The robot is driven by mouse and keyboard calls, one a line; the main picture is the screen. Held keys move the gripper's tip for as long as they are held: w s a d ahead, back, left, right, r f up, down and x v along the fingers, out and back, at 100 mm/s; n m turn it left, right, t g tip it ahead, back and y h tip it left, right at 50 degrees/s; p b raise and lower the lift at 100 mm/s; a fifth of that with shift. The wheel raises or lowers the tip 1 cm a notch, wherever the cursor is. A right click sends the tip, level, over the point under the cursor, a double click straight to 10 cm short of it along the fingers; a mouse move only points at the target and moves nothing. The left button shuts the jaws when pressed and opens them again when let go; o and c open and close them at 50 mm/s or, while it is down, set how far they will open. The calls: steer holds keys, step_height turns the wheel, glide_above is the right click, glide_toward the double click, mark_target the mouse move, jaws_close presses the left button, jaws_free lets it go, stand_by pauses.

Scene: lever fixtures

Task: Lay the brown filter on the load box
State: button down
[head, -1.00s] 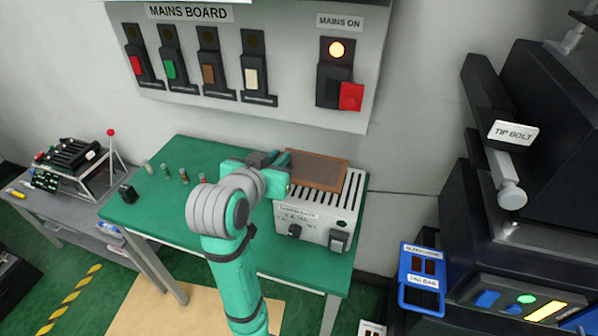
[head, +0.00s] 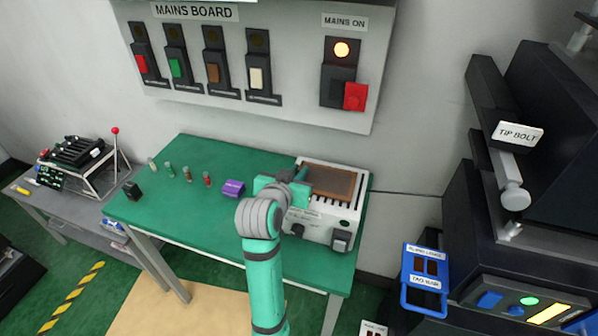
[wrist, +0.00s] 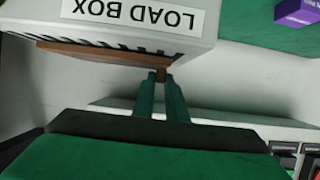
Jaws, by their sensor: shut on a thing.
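The brown filter (head: 331,182) is a flat framed panel lying over the slotted top of the white load box (head: 325,230) in the head view. My gripper (head: 300,183) is at the filter's left edge, with its fingers shut on it. In the wrist view the fingertips (wrist: 160,75) pinch a small brown part of the filter (wrist: 100,53), which lies along the slotted face of the load box (wrist: 200,35). The filter appears to be touching or very close to the box top; I cannot tell which.
A purple box (head: 233,188) stands on the green table (head: 200,215) left of the load box. Several small coloured cylinders (head: 187,173) and a black block (head: 132,190) stand further left. The mains board (head: 300,70) is on the wall behind.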

steer(key=shift+d+f, duration=0.15)
steer(key=c, duration=1.8)
jaws_free()
steer(key=shift+o, duration=0.2)
steer(key=shift+r, duration=0.3)
steer(key=v, duration=1.2)
steer(key=shift+w, duration=0.1)
